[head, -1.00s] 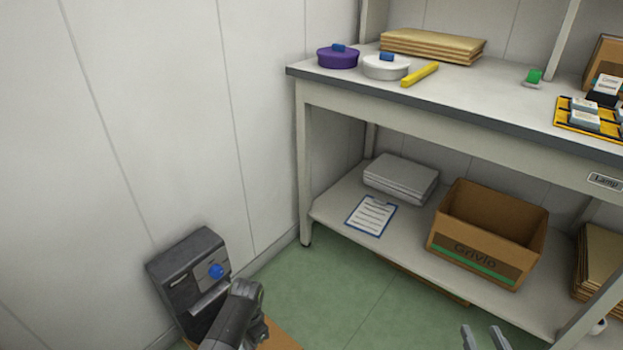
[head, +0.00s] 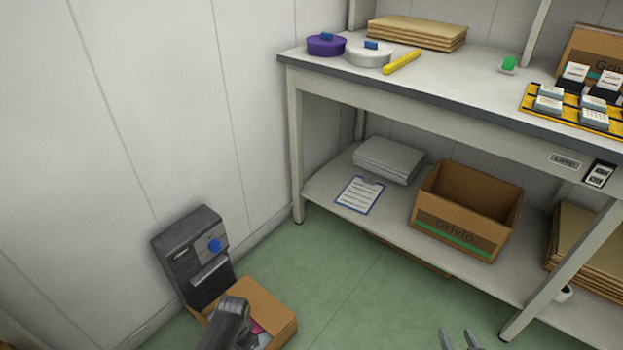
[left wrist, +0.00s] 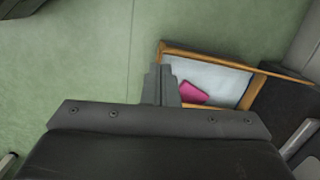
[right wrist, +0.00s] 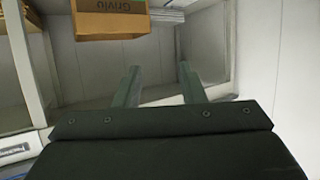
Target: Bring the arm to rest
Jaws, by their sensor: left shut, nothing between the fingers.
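My left arm (head: 230,322) comes in at the lower left in the head view, in front of an open cardboard box; its fingers are hidden there. In the left wrist view my left gripper (left wrist: 161,85) has its fingers together with nothing between them, above the floor beside the box. My right gripper (head: 460,338) shows at the bottom edge of the head view, its two fingertips apart. In the right wrist view the right gripper (right wrist: 160,84) is open and empty, facing the shelf unit.
The cardboard box (head: 262,305) holds a pink item (left wrist: 194,92) and stands by a dark machine (head: 192,255) at the wall. The workbench (head: 400,95) has a lower shelf with a Grivlo box (head: 455,225). Green floor (head: 350,275) between them is clear.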

